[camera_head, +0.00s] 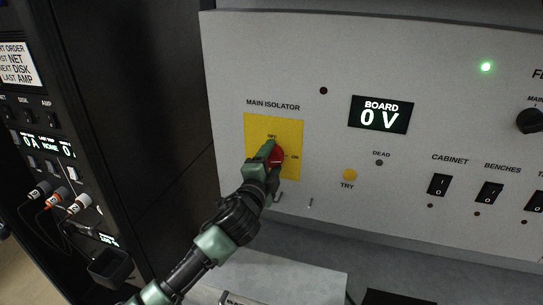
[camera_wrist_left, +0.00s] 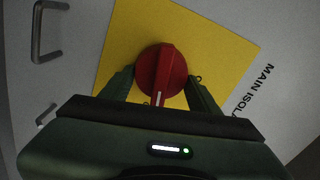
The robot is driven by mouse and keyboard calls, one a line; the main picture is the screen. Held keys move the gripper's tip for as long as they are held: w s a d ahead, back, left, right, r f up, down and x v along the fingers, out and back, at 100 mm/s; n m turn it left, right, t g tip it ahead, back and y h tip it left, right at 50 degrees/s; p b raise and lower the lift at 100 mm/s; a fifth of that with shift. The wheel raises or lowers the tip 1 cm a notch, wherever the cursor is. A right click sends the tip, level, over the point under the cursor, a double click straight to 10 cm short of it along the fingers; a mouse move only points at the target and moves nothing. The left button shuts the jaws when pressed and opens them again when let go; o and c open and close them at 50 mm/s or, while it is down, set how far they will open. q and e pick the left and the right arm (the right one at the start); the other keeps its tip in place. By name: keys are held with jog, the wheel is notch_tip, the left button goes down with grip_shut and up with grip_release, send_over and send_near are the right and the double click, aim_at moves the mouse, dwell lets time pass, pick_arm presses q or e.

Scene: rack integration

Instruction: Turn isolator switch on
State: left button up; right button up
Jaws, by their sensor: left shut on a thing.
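The main isolator switch is a round red knob (camera_head: 279,156) on a yellow plate (camera_head: 290,134), with OFF marked above it and ON to its right. My left gripper (camera_head: 268,155) is shut on the knob and partly covers it in the head view. In the left wrist view, the gripper's fingers (camera_wrist_left: 160,82) stand on both sides of the red knob (camera_wrist_left: 162,66). Its raised grip bar has a white mark at the end towards the gripper, seemingly between OFF and ON. My right gripper is not in view.
The board display (camera_head: 381,115) reads 0 V. A green lamp (camera_head: 486,67) is lit at upper right. A yellow TRY button (camera_head: 350,175) and black rocker switches (camera_head: 439,184) lie right of the isolator. A dark rack (camera_head: 40,150) with plugged cables stands at left.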

pick_arm(q)
jog(key=shift+f+m+p, duration=0.1)
jog(key=shift+m+p, duration=0.25)
jog(key=shift+m, duration=0.85)
jog(key=o, duration=1.4)
jog(key=shift+c, duration=0.2)
jog(key=b+v, duration=0.2)
jog(key=v, duration=0.5)
jog(key=shift+s, duration=0.35)
jog(key=shift+f, duration=0.1)
